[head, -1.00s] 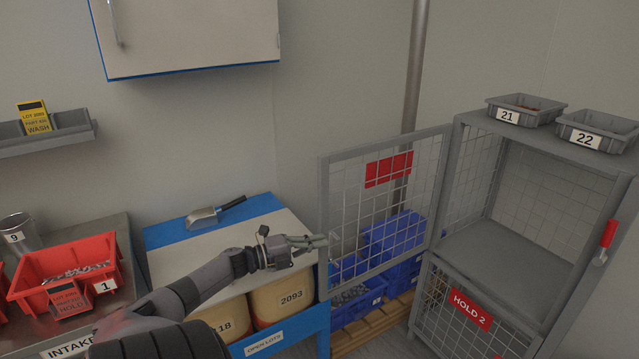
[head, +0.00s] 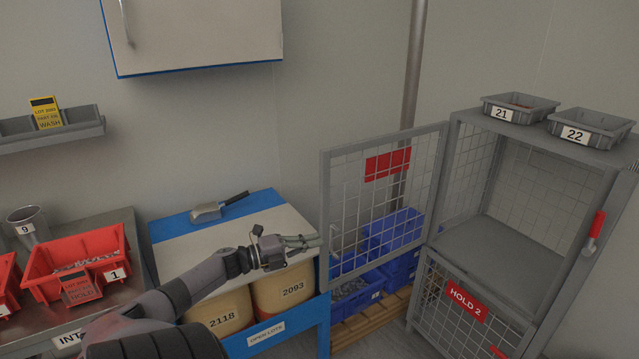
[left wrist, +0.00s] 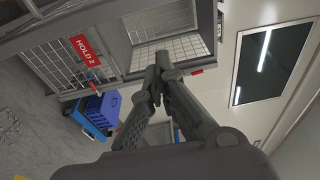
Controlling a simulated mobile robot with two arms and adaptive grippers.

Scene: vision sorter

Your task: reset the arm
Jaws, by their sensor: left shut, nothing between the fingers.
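My left arm reaches in from the lower left of the head view. Its gripper (head: 302,242) is shut and empty, in front of the white top of the blue bench and just left of the open mesh door (head: 385,205). In the left wrist view the gripper's fingers (left wrist: 158,75) are together with nothing between them, and the cage with the HOLD 2 sign shows beyond. I cannot tell from the head view whether the gripper touches the door. My right gripper is not in view.
The upper cage compartment (head: 505,245) stands open and empty. Grey bins 21 (head: 520,108) and 22 (head: 590,128) sit on top of the cage. A metal scoop (head: 218,207) lies on the bench. A red bin (head: 75,262) stands at left. Blue crates (head: 395,240) are behind the door.

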